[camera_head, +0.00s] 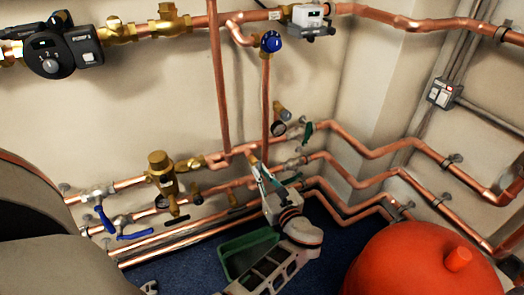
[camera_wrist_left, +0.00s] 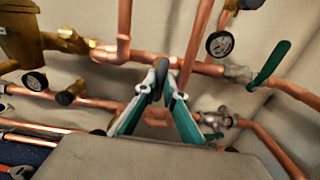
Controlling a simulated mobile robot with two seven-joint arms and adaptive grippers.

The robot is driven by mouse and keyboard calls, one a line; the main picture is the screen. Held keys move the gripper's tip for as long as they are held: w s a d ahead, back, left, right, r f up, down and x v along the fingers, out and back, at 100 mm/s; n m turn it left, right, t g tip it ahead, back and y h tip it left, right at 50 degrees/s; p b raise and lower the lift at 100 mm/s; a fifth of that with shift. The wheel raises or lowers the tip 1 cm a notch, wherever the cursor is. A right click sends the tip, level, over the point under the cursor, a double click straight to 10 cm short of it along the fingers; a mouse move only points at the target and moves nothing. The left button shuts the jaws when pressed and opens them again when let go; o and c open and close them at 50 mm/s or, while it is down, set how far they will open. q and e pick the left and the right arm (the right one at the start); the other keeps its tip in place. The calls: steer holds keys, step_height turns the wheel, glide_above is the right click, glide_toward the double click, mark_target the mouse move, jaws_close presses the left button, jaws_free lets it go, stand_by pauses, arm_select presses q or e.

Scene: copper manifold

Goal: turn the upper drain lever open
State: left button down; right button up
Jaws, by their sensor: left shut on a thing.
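The upper green lever (camera_head: 307,133) stands nearly upright at a valve on the upper copper pipe. In the left wrist view that lever (camera_wrist_left: 270,63) slants at the upper right, apart from my fingers. A second green lever (camera_head: 292,179) sits lower, beside my gripper; in the left wrist view it is mostly hidden. My left gripper (camera_head: 257,166) reaches up from below, left of both levers, in front of the pipes. My right gripper is out of view.
Blue levers (camera_head: 135,235) and a brass valve (camera_head: 160,172) are at left. A round gauge (camera_wrist_left: 220,43) is near the upper lever. A green tray (camera_head: 246,250) lies below my gripper. A red tank (camera_head: 420,262) fills the lower right.

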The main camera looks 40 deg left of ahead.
arm_select(q)
steer(key=shift+n, duration=0.3)
steer(key=c, duration=2.1)
jaws_free()
steer(key=shift+a, duration=0.1)
steer(key=shift+c, duration=0.2)
step_height(320, 180, up, 10)
